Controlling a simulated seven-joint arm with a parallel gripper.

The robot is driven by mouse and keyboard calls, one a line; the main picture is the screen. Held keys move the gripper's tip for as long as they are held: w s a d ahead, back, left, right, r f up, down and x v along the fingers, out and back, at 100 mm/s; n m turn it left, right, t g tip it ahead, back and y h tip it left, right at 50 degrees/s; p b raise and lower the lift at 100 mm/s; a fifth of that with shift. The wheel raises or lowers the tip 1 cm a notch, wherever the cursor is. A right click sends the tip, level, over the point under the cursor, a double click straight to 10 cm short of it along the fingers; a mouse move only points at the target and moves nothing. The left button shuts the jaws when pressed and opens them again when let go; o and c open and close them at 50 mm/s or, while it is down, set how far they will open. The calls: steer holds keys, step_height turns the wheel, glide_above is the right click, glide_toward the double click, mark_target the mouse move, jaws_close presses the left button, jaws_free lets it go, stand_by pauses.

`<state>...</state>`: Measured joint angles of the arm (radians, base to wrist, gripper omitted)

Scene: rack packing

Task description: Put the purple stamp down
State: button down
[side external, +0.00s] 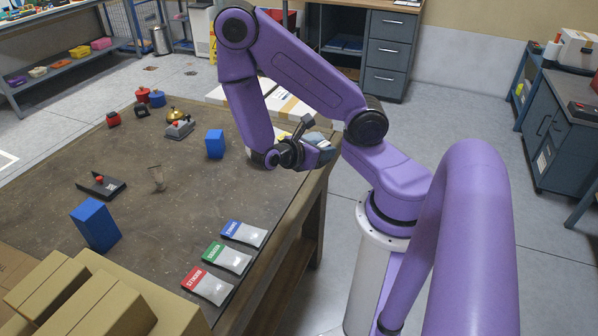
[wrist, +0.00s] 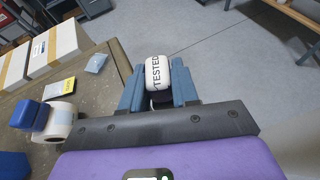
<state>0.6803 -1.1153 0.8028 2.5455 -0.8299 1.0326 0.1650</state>
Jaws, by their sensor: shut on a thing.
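My gripper (wrist: 157,88) is shut on a white, rounded thing (wrist: 157,70) with the dark word TESTED on it, probably the stamp. A dark part shows below the white part. I see no purple on it; the purple in the wrist view is my own arm. In the side view my gripper (side external: 318,150) is up near the table's right edge, turned away from the middle of the table. The held thing is mostly hidden there. In the wrist view bare floor lies behind it.
The brown table (side external: 150,215) holds blue (side external: 243,233), green (side external: 227,257) and red (side external: 207,285) labelled packets near its front edge. Blue blocks (side external: 95,225) (side external: 215,143), a brass bell (side external: 175,116) and cardboard boxes (side external: 95,305) stand around. The table's middle has clear room.

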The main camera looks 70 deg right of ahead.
steer(key=shift+d, duration=0.25)
steer(key=w+d+f, duration=0.2)
steer(key=w+f, duration=0.1)
steer(key=w+d+f, duration=0.6)
steer(key=w, duration=0.1)
steer(key=shift+w+d+f, duration=0.1)
steer(key=shift+d+f, duration=0.05)
steer(key=shift+f, duration=0.1)
steer(key=shift+w+d+f, duration=0.15)
steer(key=shift+w+f, duration=0.05)
steer(key=shift+f, duration=1.55)
steer(key=shift+f, duration=0.1)
steer(key=c, duration=0.8)
jaws_free()
steer(key=shift+c, duration=0.2)
